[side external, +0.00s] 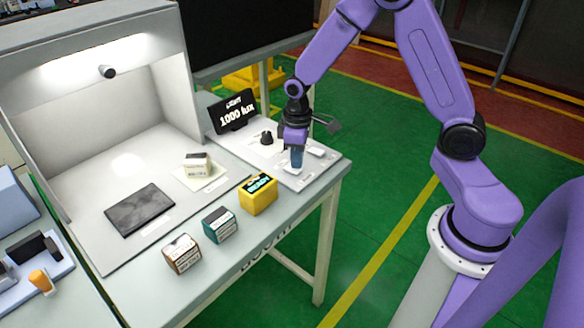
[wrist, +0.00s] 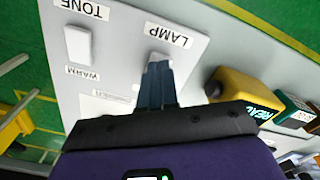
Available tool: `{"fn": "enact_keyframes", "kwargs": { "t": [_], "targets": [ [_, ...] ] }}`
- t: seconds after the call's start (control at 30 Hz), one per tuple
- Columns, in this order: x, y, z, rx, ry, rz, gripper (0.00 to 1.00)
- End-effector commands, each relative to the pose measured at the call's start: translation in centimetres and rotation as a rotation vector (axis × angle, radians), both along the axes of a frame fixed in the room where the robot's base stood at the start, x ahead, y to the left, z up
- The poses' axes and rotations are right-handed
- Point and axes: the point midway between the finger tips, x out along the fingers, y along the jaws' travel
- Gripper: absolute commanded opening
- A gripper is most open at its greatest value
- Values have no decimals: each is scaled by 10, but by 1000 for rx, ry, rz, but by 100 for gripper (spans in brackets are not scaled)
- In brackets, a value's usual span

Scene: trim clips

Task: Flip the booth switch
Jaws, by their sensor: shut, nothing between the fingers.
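The booth's white control panel (side external: 256,158) lies on the table to the right of the lit booth (side external: 150,85). My gripper (side external: 296,166) is shut and empty and points down at the panel. In the wrist view its fingertips (wrist: 157,68) are at the white switch (wrist: 158,56) beside the LAMP label (wrist: 167,36) and hide most of it. I cannot tell whether they touch it or which way it is tipped. A second white switch (wrist: 77,43) sits between the TONE and WARM labels. The black display (side external: 234,112) reads LIGHT 1000 lux.
A black knob (side external: 266,138) stands on the panel. A yellow box (side external: 258,193), a teal box (side external: 220,224) and a brown box (side external: 182,253) stand along the front edge. Inside the booth are a dark tile (side external: 140,209) and a small white box (side external: 197,163).

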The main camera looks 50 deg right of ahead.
Motion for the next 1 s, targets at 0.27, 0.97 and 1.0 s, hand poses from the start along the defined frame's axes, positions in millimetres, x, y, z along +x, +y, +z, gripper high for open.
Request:
{"fn": "enact_keyframes", "kwargs": {
  "t": [0.27, 0.97, 1.0],
  "targets": [
    [0, 0, -4, 0, 0, 0, 0],
    [0, 0, -13, 0, 0, 0, 0],
    [0, 0, -13, 0, 0, 0, 0]
  ]
}}
